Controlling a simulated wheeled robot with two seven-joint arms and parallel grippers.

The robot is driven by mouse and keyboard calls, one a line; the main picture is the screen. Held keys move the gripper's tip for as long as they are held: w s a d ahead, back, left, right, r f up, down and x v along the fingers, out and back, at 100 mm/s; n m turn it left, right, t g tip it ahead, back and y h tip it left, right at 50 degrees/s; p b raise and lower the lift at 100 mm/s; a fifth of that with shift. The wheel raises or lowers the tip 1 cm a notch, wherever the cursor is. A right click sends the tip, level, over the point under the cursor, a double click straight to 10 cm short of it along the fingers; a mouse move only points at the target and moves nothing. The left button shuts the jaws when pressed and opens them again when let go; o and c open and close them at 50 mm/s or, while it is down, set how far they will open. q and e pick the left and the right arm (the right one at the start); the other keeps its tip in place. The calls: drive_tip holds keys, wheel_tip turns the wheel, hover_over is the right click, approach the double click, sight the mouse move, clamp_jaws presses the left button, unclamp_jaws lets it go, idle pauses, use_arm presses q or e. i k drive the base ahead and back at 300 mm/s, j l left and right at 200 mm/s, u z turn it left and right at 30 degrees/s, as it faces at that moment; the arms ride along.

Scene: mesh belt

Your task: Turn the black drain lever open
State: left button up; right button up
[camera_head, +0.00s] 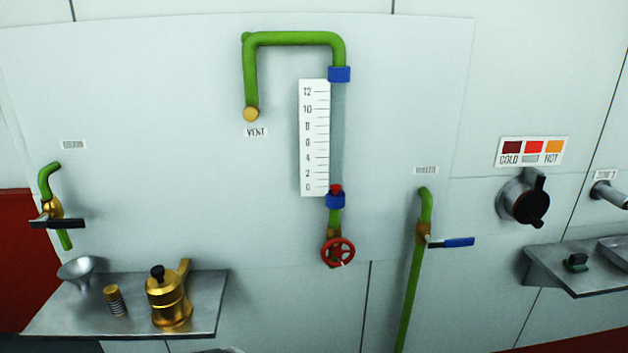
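A black lever (57,223) sits on a brass valve (53,208) on a short green pipe (48,180) at the far left of the wall. The lever lies about level, across the line of the pipe. The pipe's lower end (65,240) points down above a steel shelf. A small label (73,145) is above this pipe; its lettering is too small to read. Neither of my grippers is in view.
The steel shelf (210,300) below the lever holds a funnel (76,270), a brass threaded piece (115,300) and a brass pot (168,300). Wall right of the black lever is clear.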

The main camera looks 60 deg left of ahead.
sight(42, 222)
drive_tip(key=k+u, duration=0.15)
drive_tip(key=u, duration=3.1)
drive_tip(key=i+l+u, duration=0.1)
drive_tip(key=l+u, duration=0.15)
drive_tip(key=l, duration=0.15)
drive_tip(key=l+u, duration=0.25)
drive_tip(key=l, duration=0.15)
